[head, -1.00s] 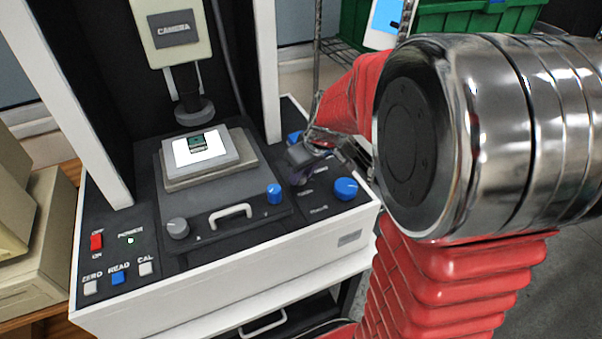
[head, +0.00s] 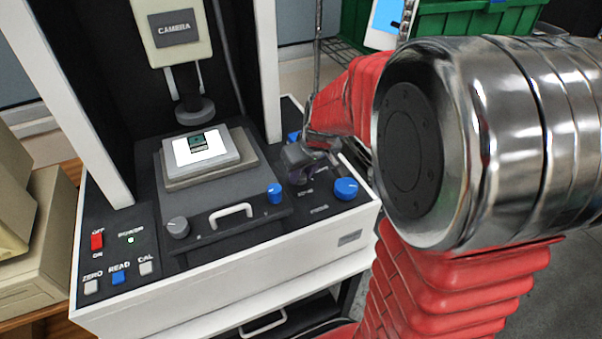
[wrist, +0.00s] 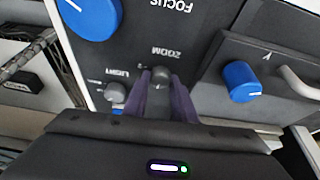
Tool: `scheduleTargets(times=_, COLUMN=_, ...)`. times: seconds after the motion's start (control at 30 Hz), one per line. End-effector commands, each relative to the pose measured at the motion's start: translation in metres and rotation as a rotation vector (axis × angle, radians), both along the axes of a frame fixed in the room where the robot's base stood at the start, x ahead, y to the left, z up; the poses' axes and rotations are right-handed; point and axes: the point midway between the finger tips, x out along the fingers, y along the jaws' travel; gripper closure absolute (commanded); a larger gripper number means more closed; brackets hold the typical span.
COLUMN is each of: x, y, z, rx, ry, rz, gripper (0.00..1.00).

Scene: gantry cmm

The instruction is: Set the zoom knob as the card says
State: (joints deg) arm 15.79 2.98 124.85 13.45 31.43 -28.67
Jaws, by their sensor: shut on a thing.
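The zoom knob (wrist: 160,74) is a small grey knob under the ZOOM label in the wrist view. My gripper (wrist: 161,82) has its two purple fingers on either side of it, shut on the knob. In the head view my gripper (head: 301,172) reaches down to the right part of the panel. There its fingers and my arm hide the zoom knob. Where the knob's mark points cannot be made out. No card with a readable zoom setting shows in these views.
The big blue focus knob (head: 346,188) and the grey light knob (wrist: 116,92) are close to my gripper. A blue knob (head: 274,193) and a handle (head: 230,212) stand on the stage front. The stage plate (head: 240,150) bears a white sheet with a small green part.

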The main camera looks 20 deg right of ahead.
Motion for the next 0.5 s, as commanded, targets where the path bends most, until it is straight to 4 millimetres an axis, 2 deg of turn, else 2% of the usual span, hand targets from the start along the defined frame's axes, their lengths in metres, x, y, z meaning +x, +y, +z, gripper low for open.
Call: scheduleTargets(times=0.5, x=0.0002, y=0.0029, z=0.0002, rx=-0.002, ry=0.000, rz=-0.263, gripper=0.98)
